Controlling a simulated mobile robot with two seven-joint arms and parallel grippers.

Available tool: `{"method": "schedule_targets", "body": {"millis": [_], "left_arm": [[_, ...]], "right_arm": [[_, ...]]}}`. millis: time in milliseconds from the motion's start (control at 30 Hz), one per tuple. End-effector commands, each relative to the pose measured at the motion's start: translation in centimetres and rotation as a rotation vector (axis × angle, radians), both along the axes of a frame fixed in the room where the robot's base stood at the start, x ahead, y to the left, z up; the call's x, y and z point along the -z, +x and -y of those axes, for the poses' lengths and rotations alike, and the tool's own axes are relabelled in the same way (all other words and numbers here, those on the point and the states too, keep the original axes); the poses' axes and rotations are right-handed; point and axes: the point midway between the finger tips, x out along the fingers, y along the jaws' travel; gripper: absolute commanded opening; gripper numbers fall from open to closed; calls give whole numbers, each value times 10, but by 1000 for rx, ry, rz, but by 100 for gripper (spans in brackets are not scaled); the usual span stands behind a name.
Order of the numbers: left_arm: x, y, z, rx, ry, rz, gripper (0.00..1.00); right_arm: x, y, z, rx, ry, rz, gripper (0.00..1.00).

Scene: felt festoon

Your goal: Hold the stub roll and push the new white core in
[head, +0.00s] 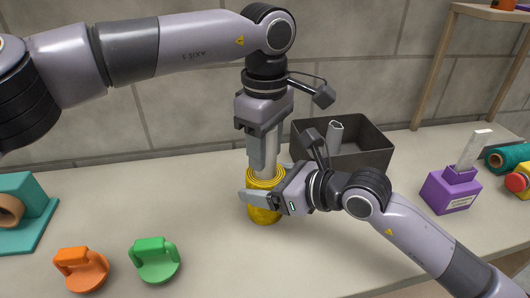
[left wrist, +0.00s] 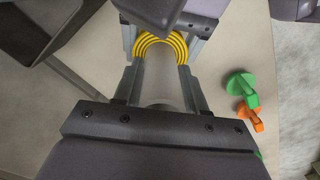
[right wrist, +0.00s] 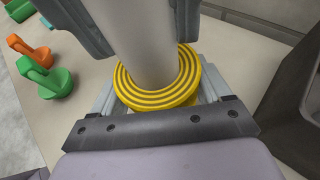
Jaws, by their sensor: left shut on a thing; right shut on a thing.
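The yellow stub roll (head: 264,213) stands upright on the table, its wound layers showing as rings at the top. My right gripper (head: 262,200) is shut around it from the right; the roll also shows in the right wrist view (right wrist: 160,85). The white core (head: 270,140) stands upright above the roll, its lower end at the roll's middle. How deep it sits is hidden. It also shows in the right wrist view (right wrist: 140,35). My left gripper (head: 264,150) points down from above, shut on the core. In the left wrist view the roll's rings (left wrist: 160,45) surround the core.
A dark bin (head: 365,155) with a grey tube in it stands close behind my right gripper. Orange (head: 80,270) and green (head: 154,260) handled pieces lie front left. A teal holder (head: 30,220) is far left. A purple block (head: 450,190) and teal roll (head: 508,157) are right.

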Motion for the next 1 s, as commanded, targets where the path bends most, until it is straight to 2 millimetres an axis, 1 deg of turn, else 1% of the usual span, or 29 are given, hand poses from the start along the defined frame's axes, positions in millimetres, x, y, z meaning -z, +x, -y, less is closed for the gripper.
{"method": "schedule_targets", "body": {"millis": [533,1000], "left_arm": [[-27,0,0,0,-1,2,11],[-29,0,0,1,-1,1,11]], "right_arm": [[0,0,0,0,-1,-1,39],[0,0,0,0,-1,-1,39]]}}
